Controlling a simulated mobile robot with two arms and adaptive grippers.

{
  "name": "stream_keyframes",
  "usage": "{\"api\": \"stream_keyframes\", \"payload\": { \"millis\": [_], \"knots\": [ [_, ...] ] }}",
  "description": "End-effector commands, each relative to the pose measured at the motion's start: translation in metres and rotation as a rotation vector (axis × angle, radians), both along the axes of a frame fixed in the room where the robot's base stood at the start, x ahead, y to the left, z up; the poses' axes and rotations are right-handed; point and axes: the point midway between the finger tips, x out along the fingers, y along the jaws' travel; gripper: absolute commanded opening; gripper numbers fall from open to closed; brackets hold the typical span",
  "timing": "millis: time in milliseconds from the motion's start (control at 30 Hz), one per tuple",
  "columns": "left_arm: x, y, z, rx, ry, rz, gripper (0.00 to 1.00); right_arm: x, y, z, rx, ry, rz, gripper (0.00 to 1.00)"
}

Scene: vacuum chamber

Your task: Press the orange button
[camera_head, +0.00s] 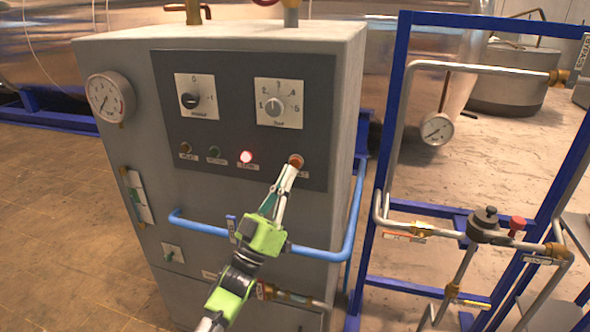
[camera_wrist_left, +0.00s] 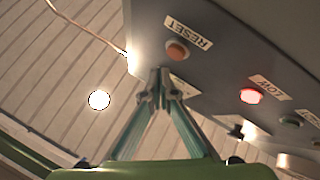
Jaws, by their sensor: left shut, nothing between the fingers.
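The orange button (camera_head: 296,160) is the rightmost in the row on the dark panel of the grey cabinet. In the left wrist view the round orange button (camera_wrist_left: 176,50) shows beside a RESET label. My left gripper (camera_head: 290,173) is shut and empty, its fingers pointing up at the panel just below the button. In the left wrist view its closed fingertips (camera_wrist_left: 160,82) lie a little below the button in the picture. I see no clear contact. My right gripper is in neither view.
A lit red lamp (camera_head: 246,157) sits left of the button. Two knobs, one of them the right knob (camera_head: 274,106), are above. A blue pipe (camera_head: 200,224) crosses the cabinet front below. A blue frame (camera_head: 395,120) with pipes stands to the right.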

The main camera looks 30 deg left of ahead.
Motion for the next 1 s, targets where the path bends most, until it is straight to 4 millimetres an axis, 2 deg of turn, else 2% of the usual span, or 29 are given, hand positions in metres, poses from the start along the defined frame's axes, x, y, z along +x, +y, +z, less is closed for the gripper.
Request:
{"api": "stream_keyframes", "payload": {
  "millis": [233,1000],
  "knots": [
    [0.0112,0.0031,-0.0002,0.0,0.001,0.001,0.0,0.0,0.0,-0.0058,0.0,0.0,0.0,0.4],
    [0.0113,0.0032,0.0002,0.0,0.001,0.0,0.0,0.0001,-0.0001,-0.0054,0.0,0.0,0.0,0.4]
  ]
}}
